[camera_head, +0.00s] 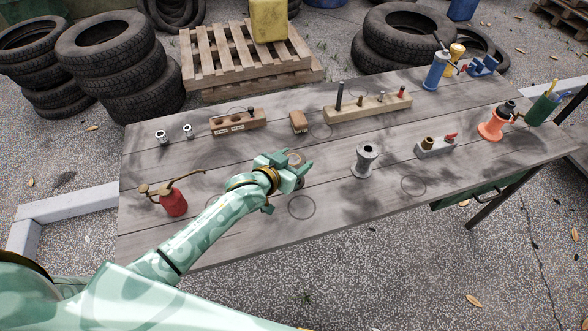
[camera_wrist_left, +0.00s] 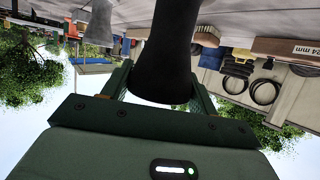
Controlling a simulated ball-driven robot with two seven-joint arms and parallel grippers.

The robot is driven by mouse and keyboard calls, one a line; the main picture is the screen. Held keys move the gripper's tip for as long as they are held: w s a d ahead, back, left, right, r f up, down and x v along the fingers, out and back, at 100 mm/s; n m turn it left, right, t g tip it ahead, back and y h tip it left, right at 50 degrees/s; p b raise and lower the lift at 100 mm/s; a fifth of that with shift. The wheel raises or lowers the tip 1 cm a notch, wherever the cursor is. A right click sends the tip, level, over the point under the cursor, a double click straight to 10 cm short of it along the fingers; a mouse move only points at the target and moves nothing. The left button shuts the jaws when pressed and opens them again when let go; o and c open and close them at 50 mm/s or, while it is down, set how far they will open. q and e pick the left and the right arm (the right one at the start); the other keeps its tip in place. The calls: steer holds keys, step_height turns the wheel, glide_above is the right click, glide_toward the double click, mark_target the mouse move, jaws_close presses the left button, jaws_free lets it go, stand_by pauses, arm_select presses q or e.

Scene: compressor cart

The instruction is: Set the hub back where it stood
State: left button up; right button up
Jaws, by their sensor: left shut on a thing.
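My left gripper (camera_head: 291,172) is shut on a grey hub (camera_head: 296,158) over the middle of the table. In the head view the gripper hides most of this hub. In the left wrist view, which is upside down, the hub (camera_wrist_left: 170,50) is a large, dark, waisted body between the fingers. I cannot tell whether it touches the tabletop. A similar grey spool-shaped piece (camera_head: 367,160) stands upright to the right, apart from the gripper. Thin dark ring marks (camera_head: 301,207) show on the wood, one just in front of the gripper and another (camera_head: 413,185) farther right. My right gripper is out of view.
The wooden table (camera_head: 240,230) has a red oil can (camera_head: 173,202) at left. Behind the gripper are a drilled wooden block (camera_head: 238,122), a brush (camera_head: 298,122) and a peg rack (camera_head: 368,107). A grey block with fittings (camera_head: 435,147) and an orange piece (camera_head: 492,126) stand right.

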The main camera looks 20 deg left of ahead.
arm_select(q)
step_height(320, 180, down, 3)
steer(key=shift+f+b, duration=0.15)
steer(key=shift+b, duration=0.45)
steer(key=o, duration=1.4)
